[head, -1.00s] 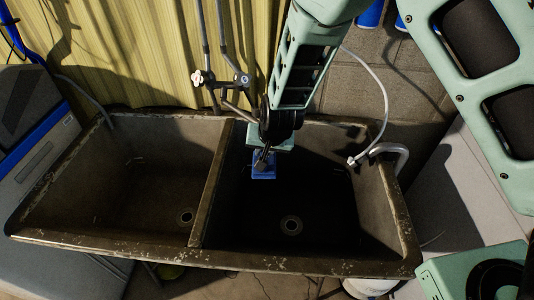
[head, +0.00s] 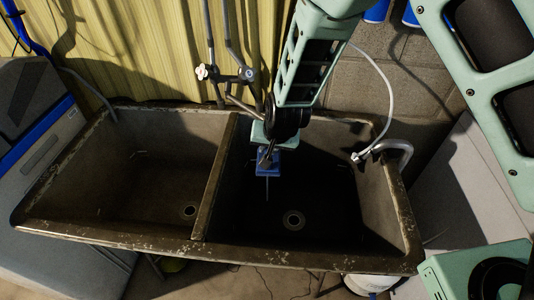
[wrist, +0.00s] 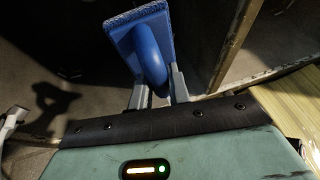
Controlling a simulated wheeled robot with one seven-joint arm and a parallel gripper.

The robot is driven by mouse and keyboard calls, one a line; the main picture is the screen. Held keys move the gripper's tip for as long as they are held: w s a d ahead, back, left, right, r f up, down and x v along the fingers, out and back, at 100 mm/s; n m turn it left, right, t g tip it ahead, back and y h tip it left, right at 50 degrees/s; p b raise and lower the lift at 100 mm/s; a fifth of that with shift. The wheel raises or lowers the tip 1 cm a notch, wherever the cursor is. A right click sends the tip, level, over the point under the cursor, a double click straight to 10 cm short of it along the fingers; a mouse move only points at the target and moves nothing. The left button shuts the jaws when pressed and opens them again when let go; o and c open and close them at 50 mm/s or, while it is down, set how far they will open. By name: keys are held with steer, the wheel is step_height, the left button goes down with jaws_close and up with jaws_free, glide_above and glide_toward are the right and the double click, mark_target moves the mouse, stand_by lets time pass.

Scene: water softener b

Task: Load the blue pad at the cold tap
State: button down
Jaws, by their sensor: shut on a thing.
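My gripper (head: 266,156) is over the right basin of the sink (head: 222,180), shut on the blue pad (head: 268,168). In the wrist view the fingers (wrist: 158,92) close around the pad's rounded blue handle, and the flat, rough-faced pad (wrist: 140,32) sticks out beyond them. The tap (head: 235,76) is on the wall pipes behind the sink, with a pale handle (head: 203,72) at left and a darker one (head: 247,73) at right. Its spout (head: 242,106) slopes toward my gripper, which hides its end. A thin pale streak (head: 267,189) hangs below the pad, like running water.
The left basin (head: 150,170) is empty. A drain (head: 293,220) shows in the right basin. A white hose (head: 380,90) ends near a grey curved pipe (head: 395,148) at the right rim. The basin divider stands close left of my gripper.

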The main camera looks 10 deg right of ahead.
steer(key=shift+s+d+b, duration=0.1)
steer(key=shift+s+d, duration=0.15)
steer(key=shift+s, duration=0.8)
steer(key=shift+s+d+b, duration=0.15)
steer(key=shift+s+d, duration=0.05)
steer(key=shift+s, duration=0.8)
steer(key=shift+s+d+b, duration=0.1)
steer(key=shift+s+d, duration=0.15)
steer(key=shift+s, duration=0.8)
steer(key=p, duration=0.3)
glide_toward(273, 170)
steer(key=s, duration=0.3)
steer(key=shift+w+d+f, duration=0.1)
steer(key=shift+w+f, duration=0.15)
steer(key=shift+f, duration=0.2)
